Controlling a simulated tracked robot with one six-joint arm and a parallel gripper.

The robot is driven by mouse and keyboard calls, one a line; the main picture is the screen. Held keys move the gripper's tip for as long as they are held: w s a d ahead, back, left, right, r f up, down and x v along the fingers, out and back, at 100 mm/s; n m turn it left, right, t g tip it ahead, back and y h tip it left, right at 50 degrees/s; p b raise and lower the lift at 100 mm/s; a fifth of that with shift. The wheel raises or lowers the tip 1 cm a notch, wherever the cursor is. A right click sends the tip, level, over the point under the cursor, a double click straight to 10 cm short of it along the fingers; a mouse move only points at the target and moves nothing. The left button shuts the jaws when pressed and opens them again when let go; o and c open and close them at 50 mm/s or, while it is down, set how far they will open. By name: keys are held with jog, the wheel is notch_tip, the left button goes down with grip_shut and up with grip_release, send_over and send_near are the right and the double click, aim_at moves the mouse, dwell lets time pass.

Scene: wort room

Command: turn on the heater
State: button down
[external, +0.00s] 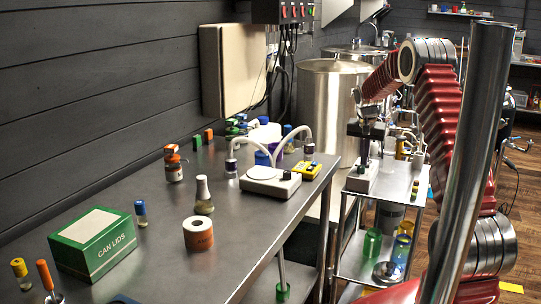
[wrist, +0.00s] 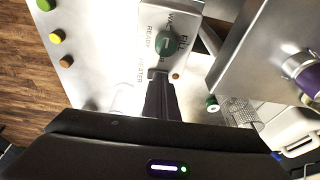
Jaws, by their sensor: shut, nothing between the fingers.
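A pale panel box (wrist: 155,15) lies below my gripper in the wrist view. It carries a round green knob (wrist: 168,42), printed words that seem to read FILL, WATER, READY and HEATER, and a small orange-brown button or lamp (wrist: 176,77). My gripper (wrist: 160,78) is shut and empty, its dark fingertips over the panel near the HEATER lettering, close to the small button; I cannot tell whether they touch. The fingers hide part of the panel. In the external view my gripper (external: 364,155) points down at the box (external: 362,181) on the steel cart.
The steel cart (external: 391,197) has colored items on its top and lower shelf. To its left stands a long metal bench (external: 145,262) with bottles, a CAN LIDS box (external: 93,243) and a white device (external: 270,183). Large steel tanks (external: 325,95) stand behind. Wooden floor lies right.

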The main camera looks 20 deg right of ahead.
jog(key=shift+s+d, duration=0.3)
jog(key=shift+r, duration=0.5)
jog(key=v, duration=1.2)
jog(key=shift+w+d+r, duration=0.2)
jog(key=shift+r, duration=0.3)
jog(key=shift+w+a, duration=0.15)
jog(key=shift+w, duration=0.1)
